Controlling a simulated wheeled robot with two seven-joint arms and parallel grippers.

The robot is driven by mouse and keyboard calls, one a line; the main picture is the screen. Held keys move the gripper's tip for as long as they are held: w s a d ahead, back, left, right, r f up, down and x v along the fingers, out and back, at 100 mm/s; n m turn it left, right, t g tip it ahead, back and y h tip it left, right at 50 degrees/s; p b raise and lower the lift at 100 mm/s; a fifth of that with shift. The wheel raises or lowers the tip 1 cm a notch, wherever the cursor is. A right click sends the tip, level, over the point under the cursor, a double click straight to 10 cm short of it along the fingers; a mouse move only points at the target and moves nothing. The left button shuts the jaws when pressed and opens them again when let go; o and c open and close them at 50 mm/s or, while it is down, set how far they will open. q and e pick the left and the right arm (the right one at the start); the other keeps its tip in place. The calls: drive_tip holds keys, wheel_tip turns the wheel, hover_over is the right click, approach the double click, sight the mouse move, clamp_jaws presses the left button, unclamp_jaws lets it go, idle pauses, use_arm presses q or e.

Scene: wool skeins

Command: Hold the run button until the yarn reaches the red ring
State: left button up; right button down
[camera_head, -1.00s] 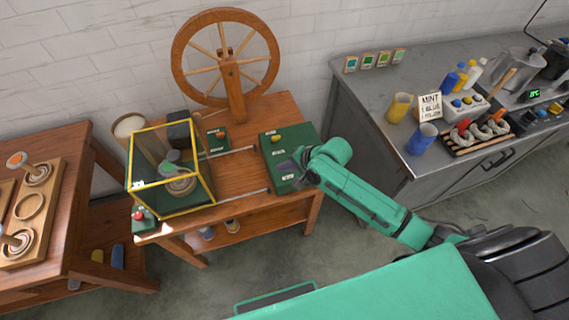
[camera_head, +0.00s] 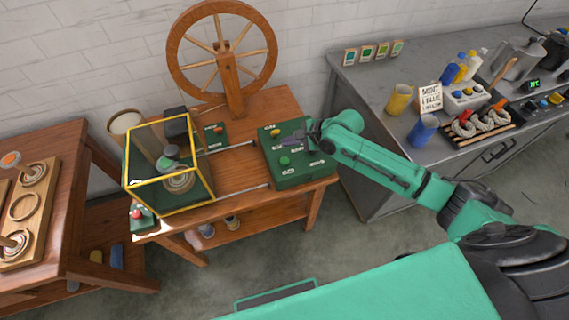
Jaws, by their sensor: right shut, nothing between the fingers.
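The green control box (camera_head: 284,177) sits on the right end of the wooden bench. A round green button (camera_head: 284,161) and a yellow knob (camera_head: 276,132) show on its top; I cannot read which label marks run. My right gripper (camera_head: 312,137) is shut and empty over the box's right rear part, apart from the green button. A yellow-framed clear guard (camera_head: 198,207) encloses a spool with coiled grey yarn (camera_head: 177,181). I cannot make out a red ring on it. My left gripper is not in view.
A small box with a red button (camera_head: 138,213) is at the bench's front left corner. A spinning wheel (camera_head: 228,70) stands behind. The grey counter (camera_head: 385,140) at right holds cups, bottles and a card (camera_head: 430,99). A wooden table (camera_head: 75,235) stands at left.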

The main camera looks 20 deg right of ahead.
drive_tip(key=b, duration=0.5)
hover_over(288, 161)
wheel_tip(288, 161, down, 5)
drive_tip(key=shift+r, duration=0.15)
drive_tip(key=shift+f, duration=0.95)
drive_tip(key=shift+f, duration=0.2)
idle(0.6)
drive_tip(key=shift+s+f, duration=0.1)
drive_tip(key=shift+f, duration=0.2)
